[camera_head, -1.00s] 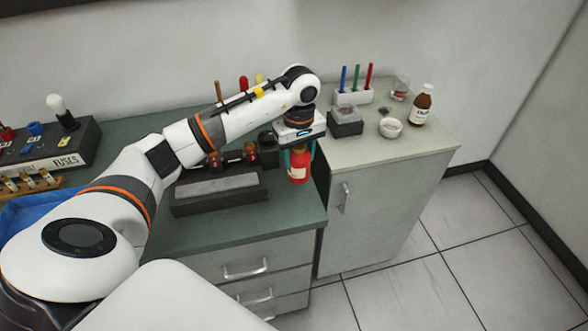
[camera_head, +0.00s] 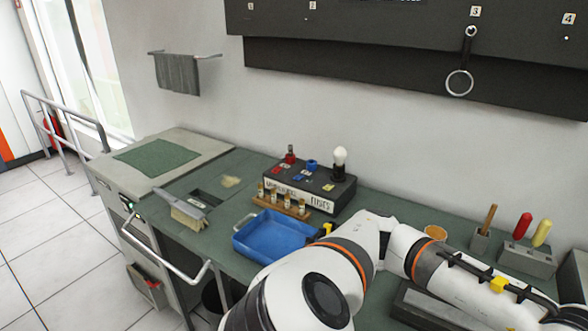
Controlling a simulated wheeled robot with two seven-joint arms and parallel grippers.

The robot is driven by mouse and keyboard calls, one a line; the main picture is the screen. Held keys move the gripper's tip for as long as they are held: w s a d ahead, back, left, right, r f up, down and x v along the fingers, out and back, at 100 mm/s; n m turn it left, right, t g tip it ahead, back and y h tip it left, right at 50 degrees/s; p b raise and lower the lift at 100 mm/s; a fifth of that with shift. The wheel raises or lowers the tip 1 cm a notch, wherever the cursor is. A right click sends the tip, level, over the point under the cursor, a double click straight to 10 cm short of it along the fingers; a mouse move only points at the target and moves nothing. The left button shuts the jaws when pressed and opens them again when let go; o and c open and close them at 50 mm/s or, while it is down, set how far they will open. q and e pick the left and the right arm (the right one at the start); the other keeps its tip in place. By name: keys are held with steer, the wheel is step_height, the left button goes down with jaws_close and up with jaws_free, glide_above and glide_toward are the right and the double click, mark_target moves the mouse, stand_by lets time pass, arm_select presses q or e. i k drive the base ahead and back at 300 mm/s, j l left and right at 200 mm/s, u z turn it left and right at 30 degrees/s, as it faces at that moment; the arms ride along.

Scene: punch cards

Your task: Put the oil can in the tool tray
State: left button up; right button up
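The blue tray (camera_head: 275,235) lies empty on the green bench, left of my arm; I take it for the tool tray. My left arm rises from the bottom and crosses to the right, leaving the picture at the lower right edge. Its gripper is outside the picture. The red oil can is not visible now. My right gripper is not in view either.
A black fuse box (camera_head: 310,185) with a white bulb and a wooden rack (camera_head: 282,201) of small fuses stand behind the tray. A brush (camera_head: 188,216) lies to its left. A holder (camera_head: 527,261) with red and yellow handles stands right.

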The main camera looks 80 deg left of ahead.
mark_target(285, 249)
steer(key=k+j+u, duration=0.15)
steer(key=u, duration=0.15)
steer(key=j+u, duration=0.3)
steer(key=k+j+u, duration=0.1)
steer(key=j+u, duration=0.3)
steer(key=u, duration=0.2)
